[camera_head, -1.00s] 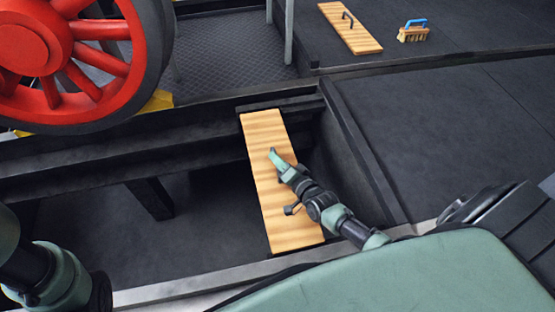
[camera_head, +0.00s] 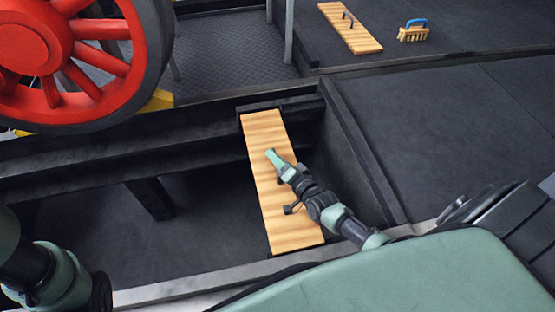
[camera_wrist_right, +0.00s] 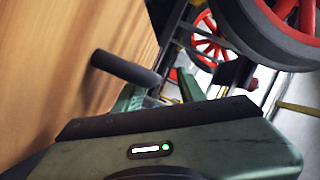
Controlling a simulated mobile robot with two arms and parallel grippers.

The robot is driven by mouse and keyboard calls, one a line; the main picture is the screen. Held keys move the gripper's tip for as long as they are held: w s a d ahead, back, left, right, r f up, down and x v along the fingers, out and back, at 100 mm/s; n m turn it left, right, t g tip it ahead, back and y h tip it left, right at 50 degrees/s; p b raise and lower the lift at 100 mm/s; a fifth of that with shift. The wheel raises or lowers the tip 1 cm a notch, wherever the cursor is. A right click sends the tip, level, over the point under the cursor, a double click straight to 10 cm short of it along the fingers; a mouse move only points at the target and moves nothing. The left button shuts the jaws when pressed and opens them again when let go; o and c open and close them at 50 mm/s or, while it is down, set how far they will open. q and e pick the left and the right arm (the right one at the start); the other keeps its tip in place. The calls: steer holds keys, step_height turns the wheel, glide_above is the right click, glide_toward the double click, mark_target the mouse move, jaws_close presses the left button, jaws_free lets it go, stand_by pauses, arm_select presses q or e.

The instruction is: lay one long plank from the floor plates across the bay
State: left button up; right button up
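A long light wood plank (camera_head: 262,140) spans the dark bay lengthwise, its far end by the back ledge and its near end by the front edge. I cannot tell whether both ends rest fully. A dark handle (camera_head: 292,208) stands on it. My right gripper (camera_head: 271,157) is over the plank's middle, pointing away from me. In the right wrist view its green fingers (camera_wrist_right: 165,95) look apart with nothing between them. There the plank (camera_wrist_right: 60,60) fills the left side, and the handle (camera_wrist_right: 125,68) is beside the fingers. My left gripper is out of view.
A second handled plank (camera_head: 345,32) lies on the floor plates (camera_head: 440,105) at the back right, next to a blue-handled brush (camera_head: 413,31). A red spoked wheel (camera_head: 40,45) stands at the upper left. The bay (camera_head: 100,230) is open left of the plank.

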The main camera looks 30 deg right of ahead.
steer(key=shift+f, duration=0.1)
steer(key=shift+s+f, duration=0.2)
steer(key=p+v, duration=0.1)
steer(key=v, duration=0.1)
steer(key=p+v, duration=0.3)
steer(key=v, duration=0.2)
steer(key=shift+w+r+p, duration=0.1)
steer(key=shift+r+p, duration=0.25)
steer(key=shift+p, duration=0.05)
steer(key=shift+s, duration=0.35)
